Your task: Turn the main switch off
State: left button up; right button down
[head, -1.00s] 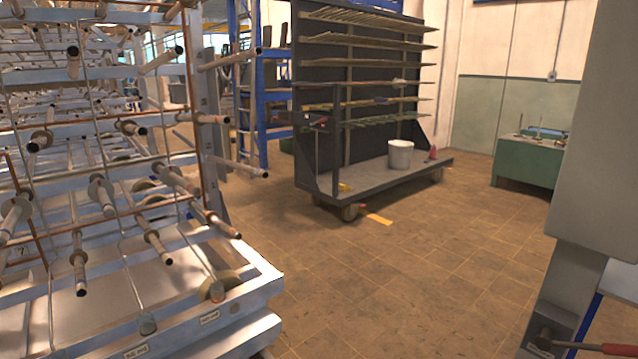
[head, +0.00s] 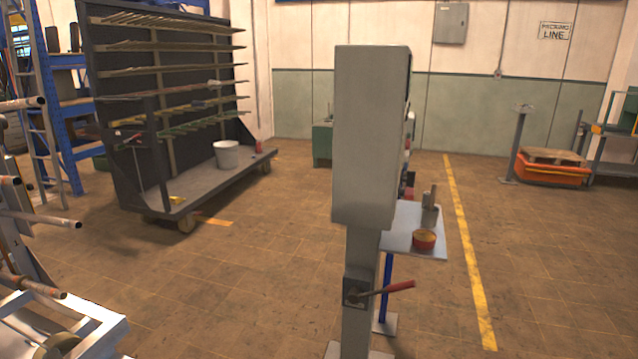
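A grey control pedestal (head: 370,140) stands upright in the middle of the head view, and I see it from its side and back. A lever with a red handle (head: 400,286) sticks out to the right from a dark plate (head: 355,291) low on its post. I cannot tell whether this lever is the main switch. The front face of the box is turned away to the right and mostly hidden, with small dark and red parts just showing at its edge. Neither of my grippers is in view.
A small table (head: 413,241) with a red tin stands right behind the pedestal. A dark wheeled rack (head: 170,110) with a white bucket (head: 226,154) is at the left. A metal frame with pipes (head: 60,320) fills the lower left. The floor between is clear.

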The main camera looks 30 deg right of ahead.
aim_at(408, 193)
jog(key=k+l+z, duration=0.15)
jog(key=z, duration=0.2)
jog(key=k+l+z, duration=0.1)
jog(key=l+z, duration=0.65)
jog(key=k, duration=0.05)
